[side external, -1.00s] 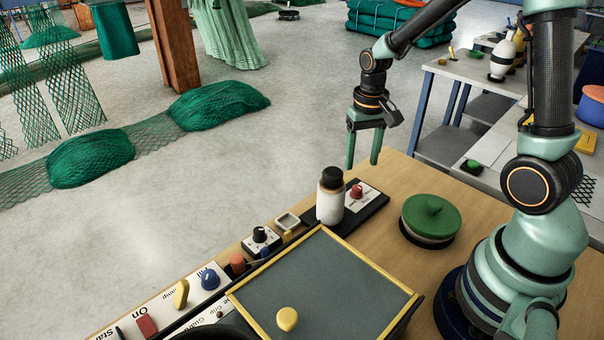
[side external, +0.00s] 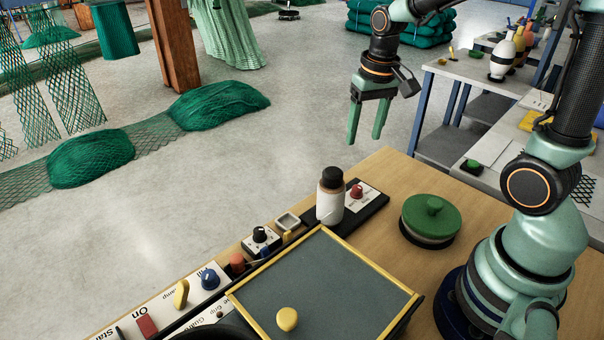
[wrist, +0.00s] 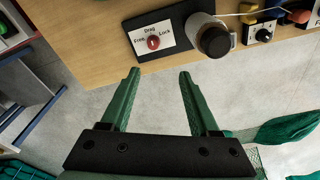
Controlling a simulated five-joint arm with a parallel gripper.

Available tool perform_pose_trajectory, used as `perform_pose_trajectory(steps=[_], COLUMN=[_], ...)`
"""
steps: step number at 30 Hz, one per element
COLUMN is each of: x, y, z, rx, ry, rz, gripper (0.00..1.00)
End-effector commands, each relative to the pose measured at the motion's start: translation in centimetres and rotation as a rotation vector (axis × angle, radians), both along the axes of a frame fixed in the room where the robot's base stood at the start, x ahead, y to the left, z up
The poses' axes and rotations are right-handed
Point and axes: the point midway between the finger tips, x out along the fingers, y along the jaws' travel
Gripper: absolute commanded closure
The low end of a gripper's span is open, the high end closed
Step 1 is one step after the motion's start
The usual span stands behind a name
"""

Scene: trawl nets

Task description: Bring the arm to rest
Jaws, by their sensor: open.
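My gripper (side external: 367,140) hangs in the air above and beyond the far edge of the wooden table (side external: 390,180) in the side view. Its two green fingers point down, stand apart and hold nothing. In the wrist view my gripper (wrist: 158,75) also shows open and empty, with the table edge past its fingertips. A white bottle with a black cap (side external: 330,198) stands upright on the table by the red Drag/Free/Lock knob (wrist: 152,42). The gripper is clear of both.
A green lidded round pot (side external: 430,218) and a dark panel with yellow rails (side external: 320,285) are on the table. Switches and a blue knob (side external: 209,278) line the left edge. A grey workbench (side external: 470,80) stands at the back right. Green nets (side external: 220,105) lie on the open floor.

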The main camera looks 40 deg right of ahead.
Motion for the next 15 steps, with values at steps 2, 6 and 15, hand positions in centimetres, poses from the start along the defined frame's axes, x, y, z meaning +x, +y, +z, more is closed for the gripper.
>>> perform_pose_trajectory(steps=[2, 6, 15], x=[-0.8, -2.4, -5.4], y=[1.2, 3.0, 5.7], z=[1.9, 4.2, 6.8], rx=[-0.015, -0.039, -0.082], ry=[-0.064, -0.16, -0.334], rz=[0.058, 0.156, 0.327], gripper=[0.38, 0.38, 0.38])
